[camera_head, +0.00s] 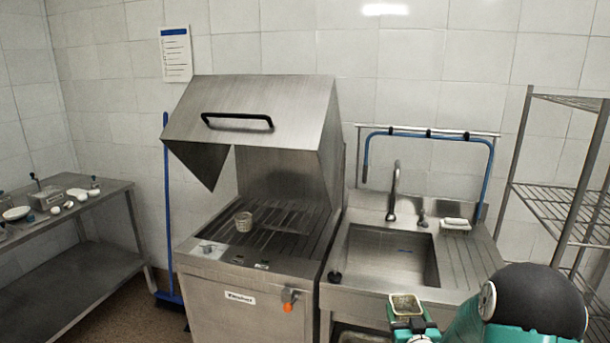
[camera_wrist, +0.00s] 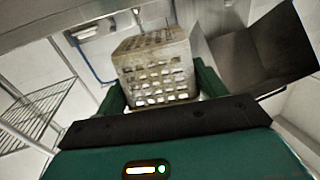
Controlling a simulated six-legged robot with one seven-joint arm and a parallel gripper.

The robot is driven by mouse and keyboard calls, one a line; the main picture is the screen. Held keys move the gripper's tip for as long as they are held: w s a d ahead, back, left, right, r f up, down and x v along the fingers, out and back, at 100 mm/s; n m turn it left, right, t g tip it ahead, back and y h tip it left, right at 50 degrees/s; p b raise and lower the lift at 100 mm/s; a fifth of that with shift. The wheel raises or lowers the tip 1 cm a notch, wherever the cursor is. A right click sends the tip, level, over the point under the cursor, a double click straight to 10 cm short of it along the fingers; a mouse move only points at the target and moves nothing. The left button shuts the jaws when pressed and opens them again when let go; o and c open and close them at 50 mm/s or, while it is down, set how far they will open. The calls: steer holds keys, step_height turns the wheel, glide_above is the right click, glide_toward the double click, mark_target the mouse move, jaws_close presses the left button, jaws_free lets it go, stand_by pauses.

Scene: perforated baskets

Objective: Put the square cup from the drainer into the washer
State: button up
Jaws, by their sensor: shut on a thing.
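A square perforated cup (camera_wrist: 155,68), beige with rows of holes, is held between the green fingers of my gripper (camera_wrist: 158,88) in the wrist view. In the head view the cup (camera_head: 406,305) shows at the bottom, in my gripper (camera_head: 410,322), in front of the sink unit. The washer (camera_head: 250,250) is a steel machine with its hood raised.
The sink basin (camera_head: 392,258) with its faucet (camera_head: 394,190) stands right of the washer. The raised hood (camera_head: 255,115) overhangs the rack. A wire shelf (camera_head: 565,200) is at the right and a table with dishes (camera_head: 70,215) at the left. The rack's right part looks clear.

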steer(key=s+a+f, duration=0.2)
steer(key=a+f, duration=0.6)
steer(key=a, duration=0.3)
steer(key=s+f, duration=0.5)
steer(key=f, duration=0.1)
steer(key=shift+a+f, duration=0.15)
steer(key=shift+a, duration=0.05)
